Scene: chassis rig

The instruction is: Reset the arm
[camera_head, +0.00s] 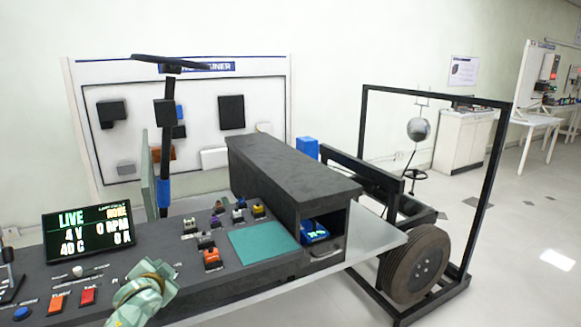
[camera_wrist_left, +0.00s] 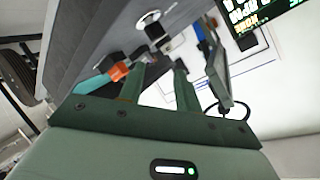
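My left arm shows at the bottom left of the head view, and its pale green gripper (camera_head: 145,290) is over the front of the dark control bench. I cannot make out its fingers there. In the left wrist view the two green fingers of the gripper (camera_wrist_left: 160,80) stand apart with nothing held between them. My right gripper is in neither view.
The dark bench carries a lit display (camera_head: 88,232), red buttons (camera_head: 88,296), an orange switch (camera_head: 211,258) and a teal mat (camera_head: 264,243). A tall black post (camera_head: 169,130) rises behind. A wheeled rig in a black frame (camera_head: 365,120) stands right.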

